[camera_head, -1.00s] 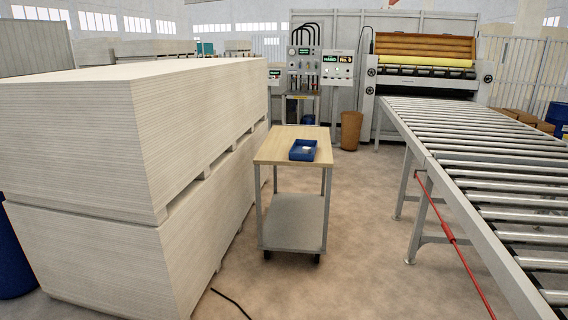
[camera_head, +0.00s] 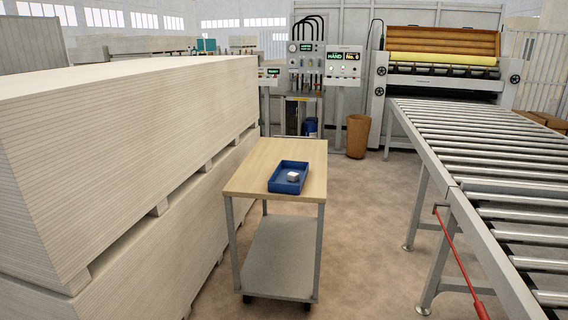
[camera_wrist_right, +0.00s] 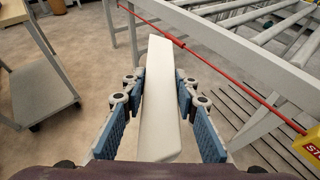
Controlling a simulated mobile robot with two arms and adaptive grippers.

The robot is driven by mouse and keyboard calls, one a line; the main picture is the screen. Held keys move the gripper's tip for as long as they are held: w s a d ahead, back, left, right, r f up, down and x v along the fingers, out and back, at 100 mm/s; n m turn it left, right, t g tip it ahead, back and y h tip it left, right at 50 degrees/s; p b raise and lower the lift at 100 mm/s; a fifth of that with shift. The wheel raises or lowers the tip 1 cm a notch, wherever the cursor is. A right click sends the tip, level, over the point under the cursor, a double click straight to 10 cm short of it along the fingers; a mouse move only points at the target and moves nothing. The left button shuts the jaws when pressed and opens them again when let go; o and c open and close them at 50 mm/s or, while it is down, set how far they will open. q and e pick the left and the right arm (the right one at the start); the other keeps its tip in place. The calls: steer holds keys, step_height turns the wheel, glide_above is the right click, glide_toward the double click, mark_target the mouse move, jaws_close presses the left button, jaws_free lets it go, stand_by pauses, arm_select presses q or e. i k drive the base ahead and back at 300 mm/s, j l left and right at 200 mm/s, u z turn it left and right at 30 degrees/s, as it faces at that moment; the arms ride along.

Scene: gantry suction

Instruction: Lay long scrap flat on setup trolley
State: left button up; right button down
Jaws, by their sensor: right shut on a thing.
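The long scrap (camera_wrist_right: 162,95) is a pale, narrow board in the right wrist view, pointing away from the camera. My right gripper (camera_wrist_right: 160,100) has a blue-padded finger on each side of it and is shut on it. The setup trolley (camera_head: 247,179) stands ahead in the head view, with a wooden top, grey legs and a lower shelf. Its edge also shows at the left of the right wrist view (camera_wrist_right: 45,85). The scrap is apart from the trolley, to its right in the wrist view. My left gripper is in neither view.
A blue tray (camera_head: 273,184) with a small pale item (camera_head: 293,177) sits on the trolley top. Tall board stacks (camera_head: 110,150) stand close on the left. A roller conveyor (camera_head: 480,170) with a red rod (camera_head: 460,255) runs along the right. A brown bin (camera_head: 358,136) stands behind.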

mark_target(282, 157)
steer(key=i, duration=1.65)
steer(key=i+u, duration=0.1)
steer(key=i, duration=0.4)
steer(key=i+l+u, duration=0.1)
steer(key=i, duration=0.4)
steer(key=i+l+u, duration=0.1)
steer(key=i, duration=0.35)
steer(key=u, duration=0.5)
steer(key=i+l, duration=0.05)
